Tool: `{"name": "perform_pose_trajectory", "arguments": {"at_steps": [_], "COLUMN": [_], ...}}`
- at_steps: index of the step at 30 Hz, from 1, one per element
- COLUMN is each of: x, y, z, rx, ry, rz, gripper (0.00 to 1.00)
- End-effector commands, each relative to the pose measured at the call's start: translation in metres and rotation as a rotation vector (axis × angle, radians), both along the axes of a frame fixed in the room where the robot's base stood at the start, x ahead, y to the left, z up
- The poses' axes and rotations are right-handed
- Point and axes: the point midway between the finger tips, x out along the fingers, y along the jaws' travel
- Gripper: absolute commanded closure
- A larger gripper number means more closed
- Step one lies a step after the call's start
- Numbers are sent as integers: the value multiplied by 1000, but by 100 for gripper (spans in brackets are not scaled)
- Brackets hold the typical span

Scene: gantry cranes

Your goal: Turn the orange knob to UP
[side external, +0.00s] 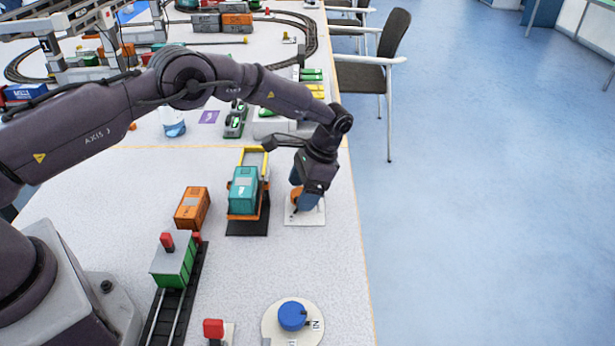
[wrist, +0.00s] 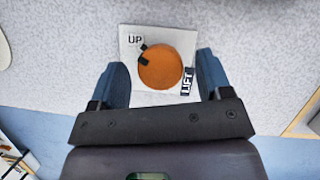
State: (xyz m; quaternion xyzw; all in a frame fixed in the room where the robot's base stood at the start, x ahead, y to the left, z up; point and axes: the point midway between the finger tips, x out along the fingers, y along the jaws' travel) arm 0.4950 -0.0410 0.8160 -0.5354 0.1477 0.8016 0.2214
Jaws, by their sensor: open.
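The orange knob (wrist: 167,70) sits on a white square plate (wrist: 130,38) with the word UP at its upper left and LIFT at its lower right in the wrist view. A black mark on the knob lies at its upper left, toward UP; whether it lines up exactly I cannot tell. My gripper (wrist: 168,75) is open, with a blue finger on each side of the knob and a visible gap on the left. In the side view the knob (side external: 297,194) is partly hidden by my gripper (side external: 303,192), which points down over the plate (side external: 305,217).
A teal container (side external: 243,190) on an orange and black carrier stands just left of the plate. An orange container (side external: 192,208) and a green wagon (side external: 174,262) are farther left. A blue knob (side external: 292,315) is nearer the camera. The table's right edge is close by.

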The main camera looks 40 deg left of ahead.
Motion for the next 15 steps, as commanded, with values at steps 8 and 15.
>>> {"name": "perform_pose_trajectory", "arguments": {"at_steps": [8, 15], "x": [16, 33], "y": [-10, -20], "z": [43, 91], "rx": [-1, -1], "ry": [-6, -7], "rz": [-2, -1], "gripper": [28, 28]}}
